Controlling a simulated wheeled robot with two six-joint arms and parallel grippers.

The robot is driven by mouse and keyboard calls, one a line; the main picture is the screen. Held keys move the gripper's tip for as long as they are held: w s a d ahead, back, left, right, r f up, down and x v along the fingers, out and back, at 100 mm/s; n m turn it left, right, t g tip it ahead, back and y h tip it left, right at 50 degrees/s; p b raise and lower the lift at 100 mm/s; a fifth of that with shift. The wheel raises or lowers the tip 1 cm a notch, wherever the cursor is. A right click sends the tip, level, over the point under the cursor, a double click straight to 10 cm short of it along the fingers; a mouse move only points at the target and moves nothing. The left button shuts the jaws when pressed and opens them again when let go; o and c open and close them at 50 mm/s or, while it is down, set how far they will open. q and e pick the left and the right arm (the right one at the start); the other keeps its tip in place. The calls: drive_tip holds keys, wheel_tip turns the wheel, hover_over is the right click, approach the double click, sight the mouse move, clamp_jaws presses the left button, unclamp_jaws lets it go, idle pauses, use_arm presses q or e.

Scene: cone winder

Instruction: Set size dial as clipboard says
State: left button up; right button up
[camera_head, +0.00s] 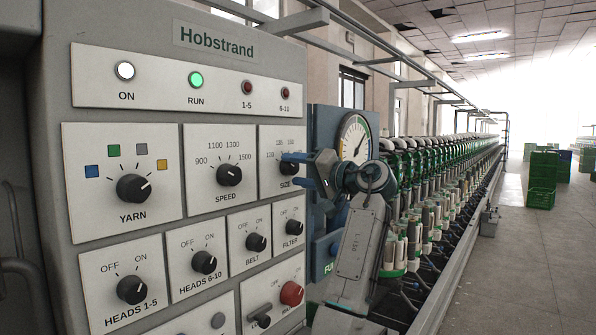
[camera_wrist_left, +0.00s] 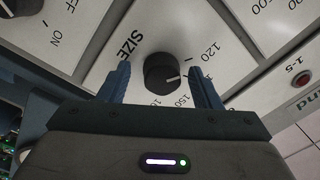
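The size dial is a black round knob (camera_wrist_left: 161,73) on a pale panel marked SIZE; its white mark points right in the left wrist view, between the 120 and 150 labels, toward a number partly covered by a finger. My left gripper (camera_wrist_left: 163,86) is open, with its blue fingers on either side of the knob and gaps to both. The clipboard is not in view. My right gripper is not in view.
Around the size dial are the speed knob (camera_head: 229,175), the yarn knob (camera_head: 133,188), the filter knob (camera_head: 293,227) and the belt knob (camera_head: 256,242). A round gauge (camera_head: 354,138) stands behind my arm.

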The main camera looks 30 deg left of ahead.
use_arm(q)
drive_tip(key=shift+d, duration=0.1)
drive_tip(key=shift+d, duration=0.3)
drive_tip(key=d+b, duration=0.2)
drive_tip(key=d, duration=0.8)
drive_tip(key=shift+s+f+b, duration=0.2)
drive_tip(key=shift+s+b, duration=0.1)
drive_tip(key=shift+b, duration=0.1)
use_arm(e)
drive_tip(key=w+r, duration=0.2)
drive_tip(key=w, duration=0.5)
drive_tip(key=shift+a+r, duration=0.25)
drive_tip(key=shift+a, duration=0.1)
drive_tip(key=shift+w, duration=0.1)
